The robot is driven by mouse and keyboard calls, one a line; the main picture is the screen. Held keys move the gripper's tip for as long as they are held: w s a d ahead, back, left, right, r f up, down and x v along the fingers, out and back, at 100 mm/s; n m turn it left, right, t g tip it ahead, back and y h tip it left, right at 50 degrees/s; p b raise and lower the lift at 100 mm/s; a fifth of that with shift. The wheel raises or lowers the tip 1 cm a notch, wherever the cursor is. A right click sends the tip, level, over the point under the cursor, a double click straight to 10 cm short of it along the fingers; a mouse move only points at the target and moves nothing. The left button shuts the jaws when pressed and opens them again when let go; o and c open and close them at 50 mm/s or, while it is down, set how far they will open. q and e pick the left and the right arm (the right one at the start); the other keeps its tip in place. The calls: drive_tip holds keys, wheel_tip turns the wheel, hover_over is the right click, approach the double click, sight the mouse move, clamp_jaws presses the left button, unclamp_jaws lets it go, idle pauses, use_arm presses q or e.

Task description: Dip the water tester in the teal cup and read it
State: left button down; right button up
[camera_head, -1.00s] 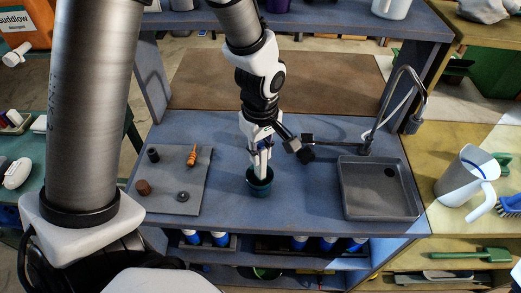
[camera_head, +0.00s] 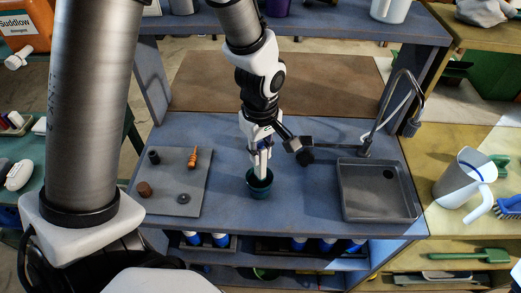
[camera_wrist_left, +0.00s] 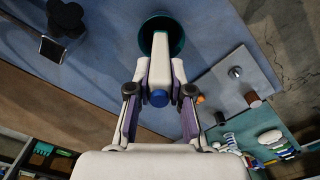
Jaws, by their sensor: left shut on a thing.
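The teal cup (camera_head: 260,192) stands on the blue bench, left of the sink. My left gripper (camera_head: 262,146) is above it, pointing down. It is shut on the white water tester (camera_head: 259,164), which has a blue button in the wrist view (camera_wrist_left: 159,98). The tester's lower end overlaps the cup's mouth in both views; how deep it reaches is hidden. In the wrist view the dark teal rim of the cup (camera_wrist_left: 180,38) surrounds the tester's far end. No reading can be made out. My right gripper is not in view.
A grey mat (camera_head: 172,203) left of the cup holds an orange ribbed piece (camera_head: 193,158) and several small dark and brown parts. A grey sink (camera_head: 378,205) with a curved tap (camera_head: 402,75) is at the right.

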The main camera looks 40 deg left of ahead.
use_arm(q)
wheel_tip(320, 180, up, 8)
drive_tip(key=p, duration=0.6)
drive_tip(key=shift+p, duration=0.35)
drive_tip(key=shift+f, duration=0.15)
idle(0.5)
